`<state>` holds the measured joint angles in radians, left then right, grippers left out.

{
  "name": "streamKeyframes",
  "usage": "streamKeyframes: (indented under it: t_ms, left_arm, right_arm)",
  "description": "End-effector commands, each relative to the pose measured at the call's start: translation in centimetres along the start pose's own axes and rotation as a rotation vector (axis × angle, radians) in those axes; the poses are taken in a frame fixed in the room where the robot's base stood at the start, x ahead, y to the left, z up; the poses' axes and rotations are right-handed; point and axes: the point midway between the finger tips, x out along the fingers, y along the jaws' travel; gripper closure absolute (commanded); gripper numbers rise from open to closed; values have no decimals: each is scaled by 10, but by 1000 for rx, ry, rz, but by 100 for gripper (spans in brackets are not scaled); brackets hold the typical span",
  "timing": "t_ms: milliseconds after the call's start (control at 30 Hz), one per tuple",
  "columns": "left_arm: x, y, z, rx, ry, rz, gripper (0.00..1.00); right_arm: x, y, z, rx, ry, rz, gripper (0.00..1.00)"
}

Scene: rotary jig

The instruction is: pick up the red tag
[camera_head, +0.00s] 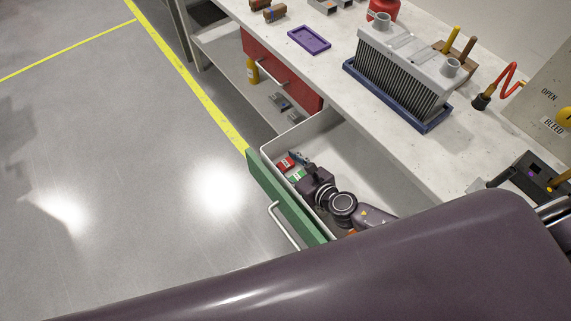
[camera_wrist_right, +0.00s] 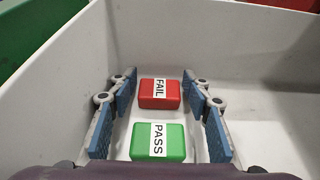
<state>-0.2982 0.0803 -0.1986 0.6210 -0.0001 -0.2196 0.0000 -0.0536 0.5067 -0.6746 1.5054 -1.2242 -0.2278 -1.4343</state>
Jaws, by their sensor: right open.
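The red tag (camera_wrist_right: 160,94), labelled FAIL, lies on the floor of the open drawer (camera_wrist_right: 255,75) in the right wrist view. It also shows in the head view (camera_head: 285,163), near the drawer's far left corner. A green tag (camera_wrist_right: 158,141), labelled PASS, lies just in front of it, and in the head view (camera_head: 297,176) too. My right gripper (camera_wrist_right: 160,85) is open and reaches down into the drawer. Its blue-padded fingers stand left and right of the tags, with a gap on each side of the red tag. My left gripper is not in view.
The drawer has pale walls and a green front (camera_head: 280,195) with a bar handle. The worktop (camera_head: 325,75) above holds a purple tray (camera_head: 309,40) and a finned grey block in a blue tray (camera_head: 353,72). A red drawer (camera_head: 290,85) is alongside. The floor at left is clear.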

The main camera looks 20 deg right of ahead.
Motion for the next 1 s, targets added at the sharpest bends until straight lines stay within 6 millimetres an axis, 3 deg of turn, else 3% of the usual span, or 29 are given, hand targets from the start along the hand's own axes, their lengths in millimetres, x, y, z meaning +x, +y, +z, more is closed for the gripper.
streamKeyframes:
  t_ms: [167,467,767,1000]
  left_arm:
    - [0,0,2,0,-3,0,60]
    - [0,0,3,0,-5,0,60]
    - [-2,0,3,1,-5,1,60]
    - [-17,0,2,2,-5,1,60]
  right_arm:
    - [0,0,0,0,0,1,55]
    - [0,0,0,0,1,1,85]
    - [-1,0,2,0,0,1,85]
    - [-9,0,22,-1,-2,1,85]
